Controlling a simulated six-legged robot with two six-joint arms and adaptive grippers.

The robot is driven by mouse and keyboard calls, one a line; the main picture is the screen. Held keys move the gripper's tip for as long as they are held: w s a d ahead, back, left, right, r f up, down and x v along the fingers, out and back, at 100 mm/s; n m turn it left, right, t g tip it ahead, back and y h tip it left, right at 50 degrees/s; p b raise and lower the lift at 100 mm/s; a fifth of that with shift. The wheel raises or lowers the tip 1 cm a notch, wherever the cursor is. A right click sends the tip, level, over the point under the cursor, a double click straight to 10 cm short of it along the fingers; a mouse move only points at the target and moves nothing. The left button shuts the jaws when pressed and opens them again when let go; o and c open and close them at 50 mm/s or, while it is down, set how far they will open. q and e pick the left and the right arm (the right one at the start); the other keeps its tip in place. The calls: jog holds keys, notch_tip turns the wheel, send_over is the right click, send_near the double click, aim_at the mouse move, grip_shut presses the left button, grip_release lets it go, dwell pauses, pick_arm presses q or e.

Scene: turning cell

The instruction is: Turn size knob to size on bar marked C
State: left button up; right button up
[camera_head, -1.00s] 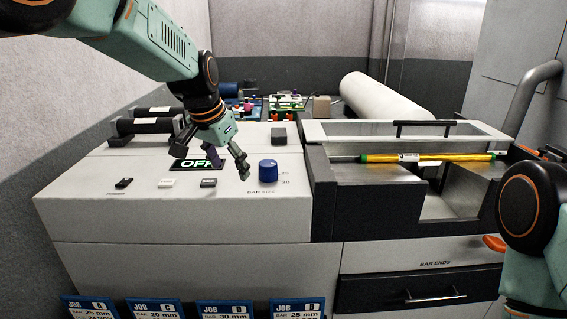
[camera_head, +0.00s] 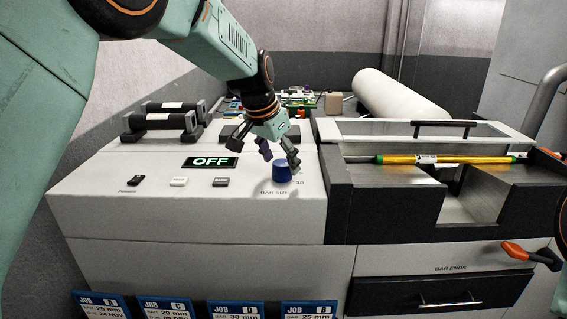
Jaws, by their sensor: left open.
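The blue size knob (camera_head: 282,173) stands on the sloped light panel, above the label "BAR SIZE". The left gripper (camera_head: 279,160) is open, with its fingers just above and around the knob's top; whether they touch it I cannot tell. The fingers cover part of the size marks, and one mark shows at the knob's right. A yellow bar (camera_head: 455,159) with a white label lies in the trough at the right; its letter is too small to read. The job card C (camera_head: 166,308) at the bottom reads "BAR 20 mm". The right gripper is not seen clearly.
Black rollers (camera_head: 162,120) stand at the back left. A dark drawer (camera_head: 440,293) marked "BAR ENDS" is at the lower right, with an orange-handled tool (camera_head: 527,254) above it.

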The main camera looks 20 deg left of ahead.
pick_arm(q)
jog(key=shift+w+x, duration=0.2)
jog(key=shift+x, duration=1.25)
jog(key=shift+s+a+r, duration=0.15)
jog(key=shift+s+r, duration=0.1)
jog(key=shift+r, duration=0.05)
jog(key=shift+s, duration=0.1)
jog(key=shift+c, duration=0.6)
jog(key=shift+w+f, duration=0.15)
jog(key=shift+w, duration=0.15)
jog(key=c, duration=1)
